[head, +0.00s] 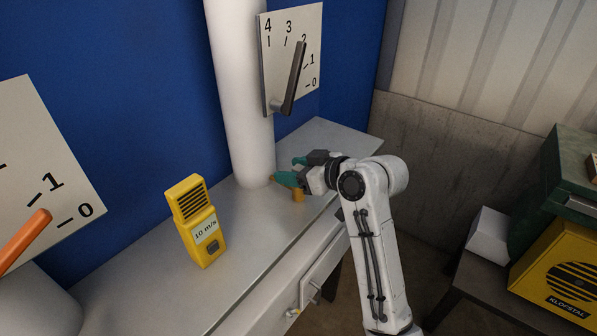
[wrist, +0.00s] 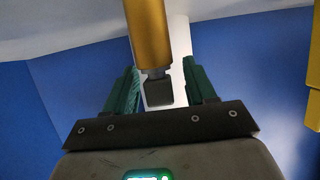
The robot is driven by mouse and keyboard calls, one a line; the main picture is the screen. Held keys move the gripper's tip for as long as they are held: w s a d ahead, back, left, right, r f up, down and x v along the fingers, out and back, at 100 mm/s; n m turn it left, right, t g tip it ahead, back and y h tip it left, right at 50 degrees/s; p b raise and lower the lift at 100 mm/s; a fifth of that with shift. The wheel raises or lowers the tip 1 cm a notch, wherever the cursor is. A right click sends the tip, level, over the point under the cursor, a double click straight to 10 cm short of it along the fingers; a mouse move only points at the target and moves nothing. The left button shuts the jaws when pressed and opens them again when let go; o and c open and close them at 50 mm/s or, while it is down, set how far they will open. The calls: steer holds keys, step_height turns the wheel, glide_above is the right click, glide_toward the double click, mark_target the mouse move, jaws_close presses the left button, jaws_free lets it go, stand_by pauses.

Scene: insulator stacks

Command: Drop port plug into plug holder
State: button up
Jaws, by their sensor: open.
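A brass-coloured cylinder (head: 298,195) stands on the grey bench top (head: 240,230), just below my gripper (head: 287,172). In the wrist view this cylinder (wrist: 147,35) has a dark block-shaped end (wrist: 159,91). That end lies between the two teal fingers of my gripper (wrist: 160,72), with a gap on each side. My gripper is open. I cannot tell for sure whether the cylinder is the port plug or the plug holder. No other plug or holder can be made out clearly.
A yellow handheld meter (head: 199,220) stands on the bench to the left. A white column (head: 243,100) rises behind my gripper, with a lever dial (head: 292,55) beside it. A yellow case (head: 560,275) and a green box (head: 565,185) are at the right. The bench's front left is clear.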

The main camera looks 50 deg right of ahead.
steer(key=shift+w+f, duration=0.15)
steer(key=shift+w, duration=0.1)
steer(key=shift+c, duration=0.3)
jaws_close()
